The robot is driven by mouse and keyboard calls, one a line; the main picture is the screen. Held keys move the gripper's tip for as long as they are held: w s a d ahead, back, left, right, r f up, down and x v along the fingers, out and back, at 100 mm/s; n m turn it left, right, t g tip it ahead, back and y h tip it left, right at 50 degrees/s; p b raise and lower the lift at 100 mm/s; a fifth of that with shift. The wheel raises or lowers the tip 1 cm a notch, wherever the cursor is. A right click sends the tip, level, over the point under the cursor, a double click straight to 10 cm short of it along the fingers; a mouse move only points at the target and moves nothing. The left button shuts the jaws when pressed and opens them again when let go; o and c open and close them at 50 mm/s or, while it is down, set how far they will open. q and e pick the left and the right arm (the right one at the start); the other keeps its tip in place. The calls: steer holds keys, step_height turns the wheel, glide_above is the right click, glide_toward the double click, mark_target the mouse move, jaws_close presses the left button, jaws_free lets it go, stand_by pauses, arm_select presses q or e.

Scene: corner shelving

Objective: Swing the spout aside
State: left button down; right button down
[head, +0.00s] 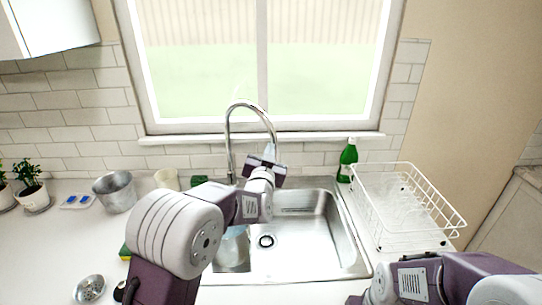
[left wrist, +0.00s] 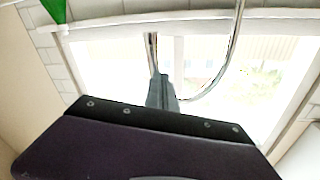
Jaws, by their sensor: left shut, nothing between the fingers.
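The chrome faucet with its arched spout (head: 250,104) rises behind the sink, and its free end hangs over the basin on the right. My left gripper (head: 269,150) is shut and empty, with its fingertips close to the free end of the spout. In the left wrist view, which looks upside down, the grey shut fingers (left wrist: 162,92) overlap the spout (left wrist: 207,92). I cannot tell whether they touch it. My right arm enters at the lower right of the head view; its fingers are not visible.
The steel sink (head: 345,240) holds a pale cup-like object (head: 234,245). A green bottle (head: 348,160) and a white wire dish rack (head: 405,205) stand right of it. A metal bucket (head: 114,192), a beige cup (head: 166,179) and plants stand left. The window is behind the faucet.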

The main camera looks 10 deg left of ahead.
arm_select(q)
steer(key=s+a+r+m+g+h+p, duration=0.2)
steer(key=s+a+r+m+h, duration=0.15)
steer(key=m, duration=0.65)
steer(key=m+g+h+p, duration=0.1)
steer(key=m+g+p, duration=0.15)
steer(key=m, duration=0.65)
glide_toward(276, 153)
steer(key=a+p+x, duration=0.1)
steer(key=p+x, duration=0.1)
steer(key=x, duration=0.4)
steer(key=shift+w+f+p, duration=0.3)
steer(key=shift+f, duration=0.15)
steer(key=shift+w+d+b, duration=0.3)
steer(key=shift+w+d, duration=0.7)
steer(key=shift+w, duration=0.1)
steer(key=shift+s, duration=0.1)
